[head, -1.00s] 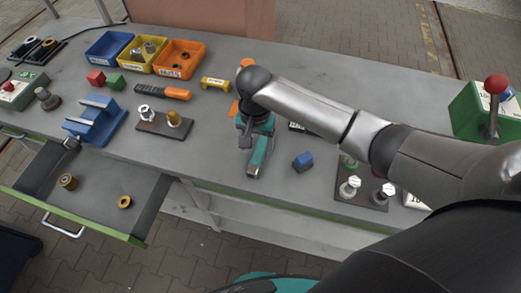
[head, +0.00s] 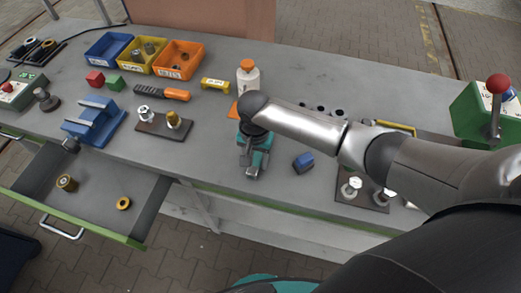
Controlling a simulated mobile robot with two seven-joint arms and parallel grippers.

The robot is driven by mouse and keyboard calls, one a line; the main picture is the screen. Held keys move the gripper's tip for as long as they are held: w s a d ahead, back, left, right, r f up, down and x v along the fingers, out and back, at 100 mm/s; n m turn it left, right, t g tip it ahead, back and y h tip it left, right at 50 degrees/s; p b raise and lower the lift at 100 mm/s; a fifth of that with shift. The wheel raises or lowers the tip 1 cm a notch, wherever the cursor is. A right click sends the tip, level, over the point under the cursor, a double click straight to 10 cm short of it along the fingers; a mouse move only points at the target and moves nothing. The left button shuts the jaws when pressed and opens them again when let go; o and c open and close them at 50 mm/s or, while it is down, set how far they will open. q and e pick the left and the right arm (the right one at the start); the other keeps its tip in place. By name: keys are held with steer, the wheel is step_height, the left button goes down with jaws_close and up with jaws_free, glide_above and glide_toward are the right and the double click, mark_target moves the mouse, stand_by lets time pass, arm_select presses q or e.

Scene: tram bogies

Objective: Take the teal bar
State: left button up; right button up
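The teal bar (head: 264,161) lies on the grey workbench near its front edge, at the middle of the head view. My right gripper (head: 250,168) is right over the bar, pointing down, and hides much of it. Its dark fingers are at or very near the bar. I cannot tell whether they are open around it or shut on it. My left gripper is not in view.
A blue block (head: 303,162) lies close to the right of the bar. A white bottle with an orange cap (head: 248,78) stands behind my gripper. A blue vise-like block (head: 95,121), an orange-handled tool (head: 163,93) and an open drawer (head: 97,185) are to the left.

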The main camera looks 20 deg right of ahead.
jaws_close()
steer(key=shift+r, duration=0.1)
stand_by(0.4)
